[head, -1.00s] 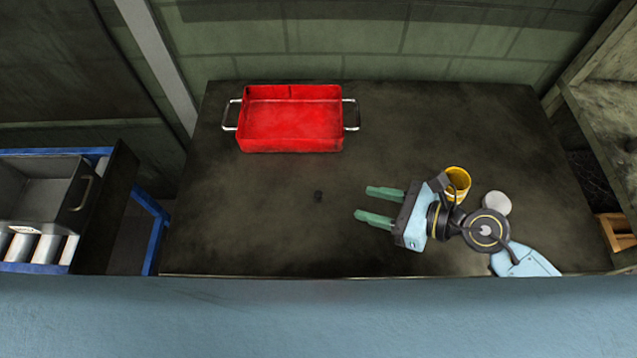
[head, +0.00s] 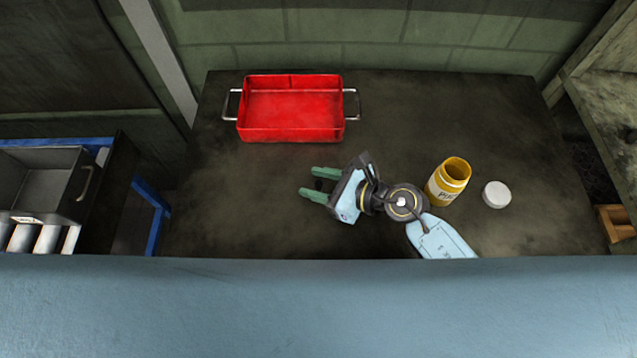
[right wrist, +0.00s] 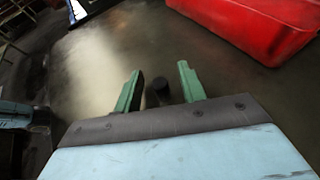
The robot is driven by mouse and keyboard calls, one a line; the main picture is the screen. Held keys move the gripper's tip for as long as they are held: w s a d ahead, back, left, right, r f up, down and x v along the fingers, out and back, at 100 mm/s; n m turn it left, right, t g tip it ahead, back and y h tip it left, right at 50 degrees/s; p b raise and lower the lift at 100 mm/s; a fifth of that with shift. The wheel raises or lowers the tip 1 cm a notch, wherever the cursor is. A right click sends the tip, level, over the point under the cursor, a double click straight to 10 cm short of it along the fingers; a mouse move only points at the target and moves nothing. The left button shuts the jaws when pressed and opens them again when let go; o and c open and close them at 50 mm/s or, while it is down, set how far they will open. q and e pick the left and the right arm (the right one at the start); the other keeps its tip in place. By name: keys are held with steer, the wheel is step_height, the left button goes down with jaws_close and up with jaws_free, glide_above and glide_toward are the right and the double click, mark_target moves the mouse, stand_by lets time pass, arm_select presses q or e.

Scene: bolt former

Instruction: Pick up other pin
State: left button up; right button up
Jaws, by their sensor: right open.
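The pin (right wrist: 163,88) is a small dark upright cylinder on the table. In the right wrist view it stands between the two green fingers of my right gripper (right wrist: 158,85), which look apart from it. In the head view my right gripper (head: 308,182) is open over the middle of the table, fingers pointing left, and the pin is hidden beneath it. My left gripper is not in view.
A red tray (head: 241,126) with side handles stands at the back; it also shows in the right wrist view (right wrist: 262,35). The table's left part is clear. A drawer unit (head: 60,195) stands at far left.

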jaws_close()
stand_by(0.3)
